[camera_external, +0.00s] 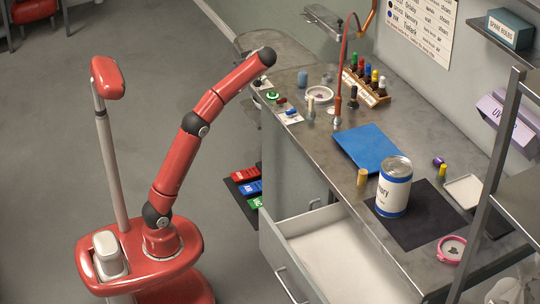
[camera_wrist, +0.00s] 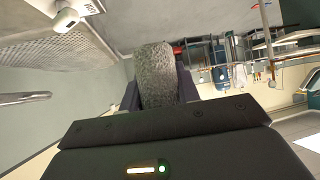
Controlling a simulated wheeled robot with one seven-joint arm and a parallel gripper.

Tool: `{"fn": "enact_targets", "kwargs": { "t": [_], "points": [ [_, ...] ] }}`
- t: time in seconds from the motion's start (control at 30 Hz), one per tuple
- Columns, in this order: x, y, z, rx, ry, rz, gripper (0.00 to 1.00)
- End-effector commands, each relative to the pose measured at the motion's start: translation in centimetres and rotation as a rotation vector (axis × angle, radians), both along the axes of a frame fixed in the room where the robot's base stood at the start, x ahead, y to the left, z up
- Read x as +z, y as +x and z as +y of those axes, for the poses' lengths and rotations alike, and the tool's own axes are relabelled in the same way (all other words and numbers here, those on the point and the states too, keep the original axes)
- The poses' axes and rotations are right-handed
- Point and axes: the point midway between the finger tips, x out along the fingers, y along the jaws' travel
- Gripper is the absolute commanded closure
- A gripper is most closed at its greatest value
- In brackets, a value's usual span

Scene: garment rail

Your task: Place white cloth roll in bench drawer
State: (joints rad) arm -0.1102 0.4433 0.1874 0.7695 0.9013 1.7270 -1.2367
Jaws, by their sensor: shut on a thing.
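In the wrist view, my gripper (camera_wrist: 158,80) is shut on a rough, fuzzy cylinder, which I take to be the cloth roll (camera_wrist: 157,70). It looks grey in this light and stands up between the two dark fingers. In the external view, my arm reaches up over the far left end of the bench. The gripper and the roll are hidden there behind the wrist. The bench drawer (camera_external: 335,264) is pulled open at the front of the bench, low down and well away from my wrist. Its pale inside looks empty where it shows.
The bench top holds a blue mat (camera_external: 368,147), a white and blue can (camera_external: 393,187) on a dark mat, a bottle rack (camera_external: 366,85) and a red lamp arm (camera_external: 341,70). Several small items lie near my wrist. The floor left of the bench is mostly clear.

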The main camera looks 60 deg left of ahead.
Motion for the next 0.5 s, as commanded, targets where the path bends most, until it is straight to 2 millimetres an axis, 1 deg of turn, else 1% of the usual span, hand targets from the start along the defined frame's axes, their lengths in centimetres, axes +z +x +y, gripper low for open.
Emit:
{"fn": "enact_targets", "kwargs": {
  "t": [0.17, 0.27, 0.37, 0.4, 0.47, 0.5],
  "points": [
    [-3.4, -0.7, 2.4, -0.041, -0.002, 0.003, 0.89],
    [-6.6, -1.2, 4.5, -0.084, -0.004, 0.005, 0.89],
    [-10.6, -2.0, 6.9, -0.148, -0.006, 0.003, 0.89],
    [-12.4, -2.2, 8.0, -0.179, -0.006, 0.004, 0.89],
    [-15.1, -2.7, 9.5, -0.227, -0.005, 0.002, 0.89],
    [-16.8, -2.9, 10.5, -0.262, -0.007, 0.005, 0.89]
  ]
}}
